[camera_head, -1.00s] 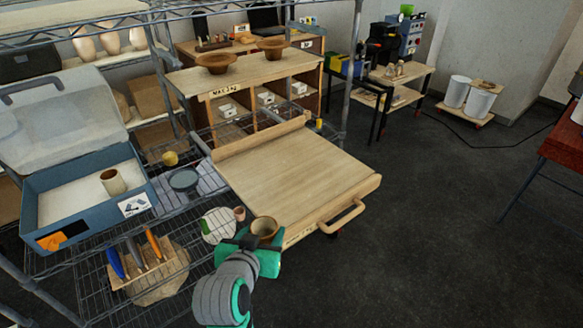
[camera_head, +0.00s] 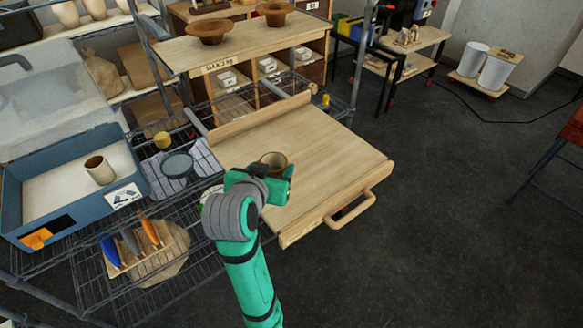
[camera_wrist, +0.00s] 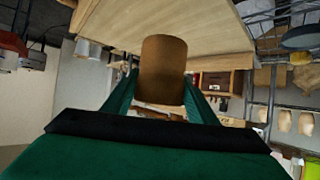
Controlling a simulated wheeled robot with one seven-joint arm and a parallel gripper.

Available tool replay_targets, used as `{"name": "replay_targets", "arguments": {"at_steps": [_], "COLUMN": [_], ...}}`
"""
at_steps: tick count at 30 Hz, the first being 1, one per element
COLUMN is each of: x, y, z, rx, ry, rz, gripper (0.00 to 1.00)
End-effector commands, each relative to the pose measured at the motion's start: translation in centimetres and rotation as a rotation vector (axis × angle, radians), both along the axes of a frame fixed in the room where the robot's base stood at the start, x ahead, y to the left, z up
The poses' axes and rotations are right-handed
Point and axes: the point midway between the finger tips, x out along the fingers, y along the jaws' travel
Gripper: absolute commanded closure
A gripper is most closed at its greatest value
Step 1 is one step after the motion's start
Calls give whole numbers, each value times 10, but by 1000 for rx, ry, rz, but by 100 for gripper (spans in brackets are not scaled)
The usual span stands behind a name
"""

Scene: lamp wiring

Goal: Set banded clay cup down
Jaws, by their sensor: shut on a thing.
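The banded clay cup (camera_head: 273,161) shows its rim and upper part in the head view, at the far side of my gripper (camera_head: 277,172). In the wrist view the brown cup (camera_wrist: 163,70) stands between the two green fingers of my gripper (camera_wrist: 160,90), which are shut on it. The cup is over the left part of the wooden pull-out board (camera_head: 315,155). I cannot tell whether its base touches the board. My arm hides part of the board's near left edge.
A blue bin (camera_head: 68,205) with another clay cup (camera_head: 99,170) stands at left. A grey dish (camera_head: 177,165) and a tool rack (camera_head: 146,246) are on the wire shelf. The board's middle and right are clear; its handle (camera_head: 352,208) sticks out at the front.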

Motion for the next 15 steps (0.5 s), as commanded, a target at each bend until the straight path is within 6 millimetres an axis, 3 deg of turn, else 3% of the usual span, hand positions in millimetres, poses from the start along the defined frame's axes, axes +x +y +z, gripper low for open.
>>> {"name": "replay_targets", "arguments": {"at_steps": [6,15], "x": [41,70], "y": [-18,-36], "z": [-24,-63], "rx": [-1,0], "ry": [3,1], "rz": [1,-3], "gripper": [77,77]}}
